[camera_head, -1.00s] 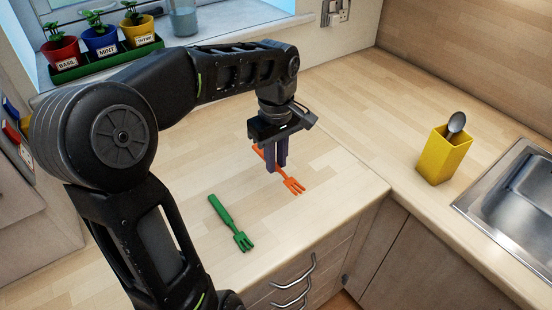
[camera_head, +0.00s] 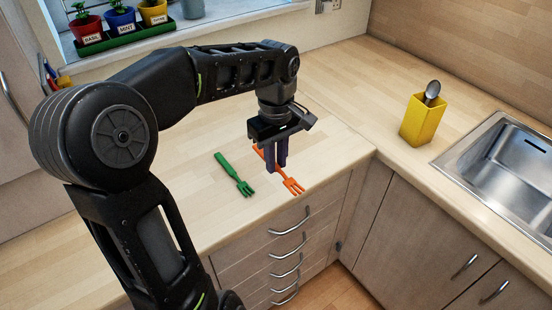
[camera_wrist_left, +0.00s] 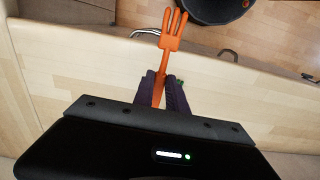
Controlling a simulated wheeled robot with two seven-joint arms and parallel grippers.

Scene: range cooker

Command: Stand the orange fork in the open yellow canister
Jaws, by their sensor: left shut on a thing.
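The orange fork (camera_head: 291,186) is between the fingers of my left gripper (camera_head: 277,168), which is shut on it. In the left wrist view the fork (camera_wrist_left: 171,42) sticks out past the gripper (camera_wrist_left: 165,88), its tines away from the wrist. The fork lies roughly level above the worktop near its front edge; its height is hard to tell. The open yellow canister (camera_head: 422,122) stands upright on the worktop to the right, well apart from the gripper. A grey spoon (camera_head: 432,92) leans inside it. My right gripper is not in view.
A green fork (camera_head: 235,175) lies on the worktop left of my gripper. A steel sink (camera_head: 480,150) is right of the canister. Potted herbs (camera_head: 120,20) stand on the windowsill. The worktop between gripper and canister is clear. Drawers with handles (camera_head: 288,221) are below the front edge.

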